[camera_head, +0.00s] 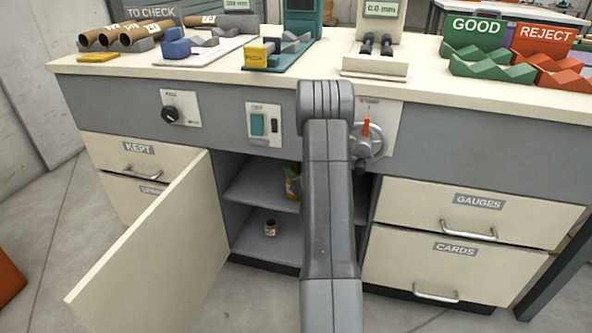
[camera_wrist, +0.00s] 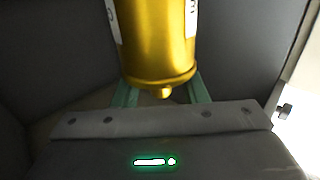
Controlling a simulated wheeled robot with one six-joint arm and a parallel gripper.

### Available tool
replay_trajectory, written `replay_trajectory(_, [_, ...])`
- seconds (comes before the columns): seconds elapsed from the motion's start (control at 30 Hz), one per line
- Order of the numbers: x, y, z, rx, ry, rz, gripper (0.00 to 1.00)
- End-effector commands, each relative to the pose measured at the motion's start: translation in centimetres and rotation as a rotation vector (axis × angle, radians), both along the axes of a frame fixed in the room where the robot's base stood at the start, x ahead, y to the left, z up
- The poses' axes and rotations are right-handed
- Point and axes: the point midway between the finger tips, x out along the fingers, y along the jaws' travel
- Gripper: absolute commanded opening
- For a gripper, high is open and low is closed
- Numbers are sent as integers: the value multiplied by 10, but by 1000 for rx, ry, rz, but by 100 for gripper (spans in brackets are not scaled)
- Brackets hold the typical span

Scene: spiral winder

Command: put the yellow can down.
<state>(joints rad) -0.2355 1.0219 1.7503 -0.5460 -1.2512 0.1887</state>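The yellow can (camera_head: 291,184) is inside the open cabinet, at the upper shelf (camera_head: 262,188), partly hidden by my arm in the head view. In the wrist view the yellow can (camera_wrist: 158,45) fills the top middle, with pale labels on its sides. My gripper (camera_wrist: 162,92) has its two green fingers on either side of the can and appears shut on it. I cannot tell whether the can rests on the shelf or hangs just above it.
A small brown jar (camera_head: 270,228) stands on the cabinet floor. The cabinet door (camera_head: 150,245) stands open to the left. Drawers (camera_head: 470,215) flank the right, and a handwheel (camera_head: 368,140) sits above the opening. The worktop (camera_head: 215,72) carries tubes, gauges and sorting racks.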

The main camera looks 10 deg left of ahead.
Motion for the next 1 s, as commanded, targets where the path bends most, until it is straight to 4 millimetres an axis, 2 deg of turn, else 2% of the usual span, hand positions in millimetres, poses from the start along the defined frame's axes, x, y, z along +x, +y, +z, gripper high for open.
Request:
replay_trajectory(0.17, [-12, -12, 4, -1, 3, -2, 40])
replay_trajectory(0.6, [-76, -72, 3, 0, 3, -3, 40])
replay_trajectory(0.8, [-87, -82, 2, 0, 0, -1, 40])
replay_trajectory(1.0, [-88, -82, 2, 0, 0, 0, 40])
